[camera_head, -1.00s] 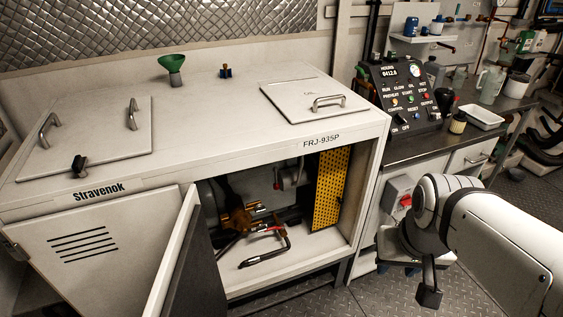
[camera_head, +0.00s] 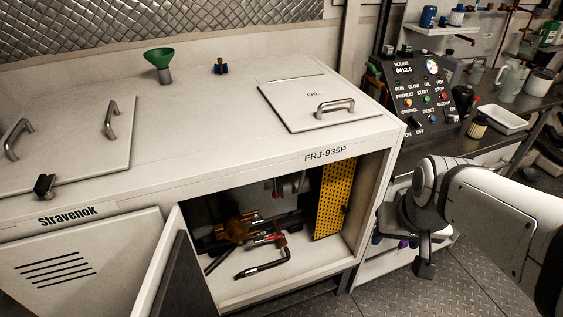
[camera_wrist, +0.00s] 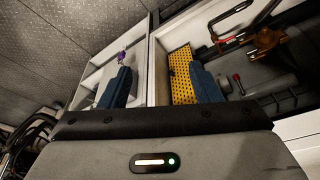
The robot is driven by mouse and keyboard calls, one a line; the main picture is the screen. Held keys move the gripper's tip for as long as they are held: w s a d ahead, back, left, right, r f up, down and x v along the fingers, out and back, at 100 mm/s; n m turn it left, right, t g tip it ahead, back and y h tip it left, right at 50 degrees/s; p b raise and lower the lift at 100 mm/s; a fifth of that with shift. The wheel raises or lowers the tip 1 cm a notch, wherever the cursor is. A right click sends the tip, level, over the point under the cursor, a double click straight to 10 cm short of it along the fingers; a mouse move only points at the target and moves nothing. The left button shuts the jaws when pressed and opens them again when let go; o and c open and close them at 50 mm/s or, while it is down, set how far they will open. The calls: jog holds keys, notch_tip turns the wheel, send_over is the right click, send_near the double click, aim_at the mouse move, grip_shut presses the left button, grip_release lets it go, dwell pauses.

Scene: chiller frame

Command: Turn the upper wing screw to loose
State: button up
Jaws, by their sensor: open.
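The white chiller frame (camera_head: 250,130) stands open at the front, with a yellow perforated panel (camera_head: 331,195) inside the opening at its right. A small dark knob-like part (camera_head: 346,209) shows at this panel's right edge. I cannot tell whether it is a wing screw, and I cannot make out the upper wing screw for sure. My gripper (camera_wrist: 162,78) is open and empty in the wrist view, its two blue fingers apart. The yellow panel (camera_wrist: 183,78) shows beyond and between the fingers. In the head view my arm is at the right, outside the opening.
A grey-lined door (camera_head: 180,270) swings out at the opening's left. Pipes and a red-handled part (camera_head: 268,238) sit inside. A control panel (camera_head: 418,97) is at the right. Open floor lies in front.

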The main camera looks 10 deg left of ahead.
aim_at(258, 222)
jog(key=shift+o, duration=0.3)
jog(key=w+a+f+t, duration=0.1)
jog(key=w+a+f, duration=0.1)
jog(key=w, duration=0.3)
jog(key=w+a+f+n+t, duration=0.1)
jog(key=w+a+f, duration=0.1)
jog(key=w, duration=0.3)
jog(key=w+a+f+t+y, duration=0.1)
jog(key=w+a+f, duration=0.2)
jog(key=w, duration=0.2)
jog(key=shift+a+n, duration=0.25)
jog(key=shift+n, duration=0.05)
jog(key=w+a+f+n+t+y, duration=0.15)
jog(key=w+a+f+t, duration=0.25)
jog(key=w+a+f, duration=0.55)
jog(key=a+f+n+t+y, duration=0.1)
jog(key=a+f+t+y, duration=0.2)
jog(key=a+f, duration=0.65)
jog(key=s+a+f+n+t+y+b, duration=0.15)
jog(key=s+a+f+y, duration=0.25)
jog(key=s+f, duration=0.4)
jog(key=shift+t+h, duration=0.25)
jog(key=x, duration=0.2)
jog(key=p+x, duration=0.1)
jog(key=x, duration=0.4)
jog(key=shift+w+d+r, duration=0.1)
jog(key=shift+w+r, duration=0.15)
jog(key=shift+w, duration=0.05)
jog(key=c, duration=1)
